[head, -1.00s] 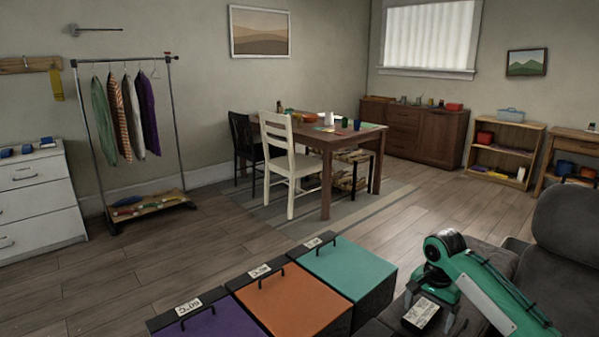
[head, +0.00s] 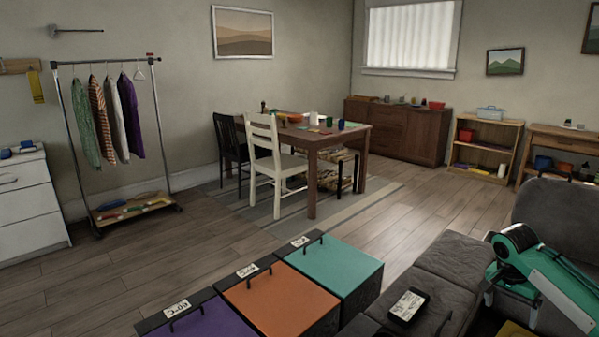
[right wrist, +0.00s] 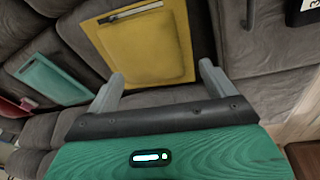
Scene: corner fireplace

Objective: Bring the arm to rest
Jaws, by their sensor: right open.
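My right arm comes in from the right edge in the head view, green with a black joint. My right gripper (head: 512,306) hangs above the grey sofa (head: 455,275), its two grey fingers apart. In the right wrist view the gripper (right wrist: 162,72) is open with nothing between its fingers. A yellow folder-like item (right wrist: 150,45) lies on the cushions beyond the fingertips. A black box with a white label (head: 408,305) lies on the sofa, left of the gripper and apart from it. My left gripper does not show.
Purple (head: 205,322), orange (head: 280,300) and teal (head: 335,268) lidded bins stand left of the sofa. A teal flat item (right wrist: 55,80) lies on the sofa. The dining table (head: 320,138) stands farther back, with open wooden floor before it.

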